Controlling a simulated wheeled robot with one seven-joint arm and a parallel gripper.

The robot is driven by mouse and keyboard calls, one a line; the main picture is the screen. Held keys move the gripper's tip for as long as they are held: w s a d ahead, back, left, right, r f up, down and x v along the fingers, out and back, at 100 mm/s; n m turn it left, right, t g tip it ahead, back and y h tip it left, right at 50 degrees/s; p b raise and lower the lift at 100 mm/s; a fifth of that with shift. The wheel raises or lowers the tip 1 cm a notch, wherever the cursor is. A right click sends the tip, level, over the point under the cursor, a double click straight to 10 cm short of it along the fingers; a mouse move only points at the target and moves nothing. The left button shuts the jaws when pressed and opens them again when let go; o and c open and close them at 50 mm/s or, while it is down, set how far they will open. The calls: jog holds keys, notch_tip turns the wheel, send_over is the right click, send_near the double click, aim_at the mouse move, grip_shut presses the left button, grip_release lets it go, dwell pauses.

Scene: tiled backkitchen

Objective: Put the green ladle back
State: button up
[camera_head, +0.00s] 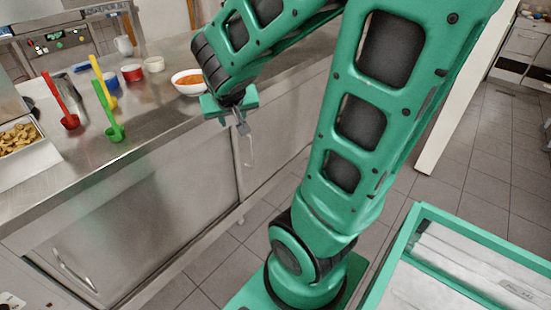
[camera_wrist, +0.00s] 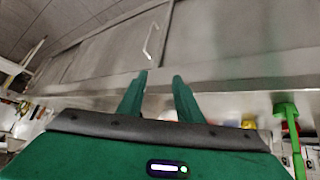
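The green ladle (camera_head: 109,112) stands on the steel counter (camera_head: 160,115) in the head view, bowl down and handle tilted up to the left. It also shows at the right edge of the wrist view (camera_wrist: 289,112). My gripper (camera_head: 243,130) is off to the right of the ladle, by the counter's front edge, and touches nothing that I can see. In the wrist view its two fingers (camera_wrist: 161,78) are apart with nothing between them. A red ladle (camera_head: 68,115) and a yellow ladle (camera_head: 99,73) stand near the green one.
A white bowl of orange food (camera_head: 188,82) stands near my gripper. Behind the ladles are a red container (camera_head: 132,73), a white cup (camera_head: 154,64) and a white pitcher (camera_head: 124,46). A food tray (camera_head: 40,158) is at far left. Cabinet doors (camera_head: 150,225) lie below the counter.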

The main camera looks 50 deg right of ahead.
jog(key=s+a+g+y, duration=0.2)
jog(key=s+g, duration=0.1)
jog(key=s, duration=0.6)
jog(key=s+a+f+g+y, duration=0.1)
jog(key=s+a+g+y, duration=0.2)
jog(key=s, duration=0.7)
jog(key=shift+s, duration=0.15)
